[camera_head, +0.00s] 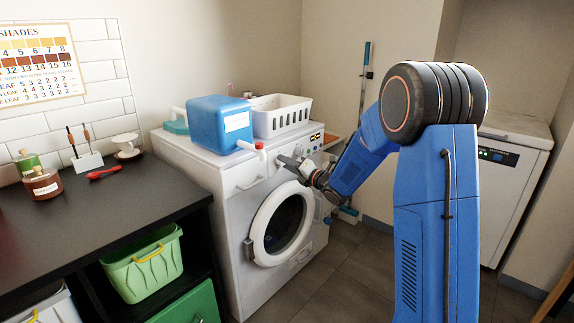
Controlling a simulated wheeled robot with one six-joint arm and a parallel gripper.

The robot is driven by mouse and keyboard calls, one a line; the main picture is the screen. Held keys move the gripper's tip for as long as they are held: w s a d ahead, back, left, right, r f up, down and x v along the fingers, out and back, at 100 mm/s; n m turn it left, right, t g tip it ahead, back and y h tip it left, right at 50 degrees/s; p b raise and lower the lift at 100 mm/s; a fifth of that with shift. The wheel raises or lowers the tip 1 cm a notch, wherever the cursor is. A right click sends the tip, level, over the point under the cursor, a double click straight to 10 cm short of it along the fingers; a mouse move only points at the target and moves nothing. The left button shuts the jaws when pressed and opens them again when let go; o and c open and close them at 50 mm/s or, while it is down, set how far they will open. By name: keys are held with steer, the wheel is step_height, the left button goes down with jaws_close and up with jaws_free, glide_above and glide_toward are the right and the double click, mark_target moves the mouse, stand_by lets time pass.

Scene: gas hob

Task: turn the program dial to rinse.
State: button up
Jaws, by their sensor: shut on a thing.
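The white washing machine (227,196) stands in the middle of the camera_head view, its round door (258,238) shut. Its control panel runs along the top of the front. My gripper (287,163) is at this panel, above the door, with its fingers shut on the program dial. The fingers hide the dial, so its pointer and the rinse mark cannot be read.
A blue canister (215,120) with a red-capped spout (259,146) stands on the machine, its spout jutting close to my gripper. A white basket (283,118) is beside it. A dark counter (120,200) stands left; a white appliance (510,190) stands right.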

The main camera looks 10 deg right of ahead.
steer(key=shift+m, duration=0.3)
steer(key=m+g, duration=0.1)
steer(key=m, duration=0.6)
steer(key=m+g+y, duration=0.1)
steer(key=m, duration=1.3)
steer(key=shift+w+d+r+g+y, duration=0.15)
steer(key=shift+d+g+y, duration=0.1)
steer(key=shift+g+y, duration=0.15)
stand_by(0.4)
steer(key=o, duration=1)
steer(key=shift+o, duration=0.2)
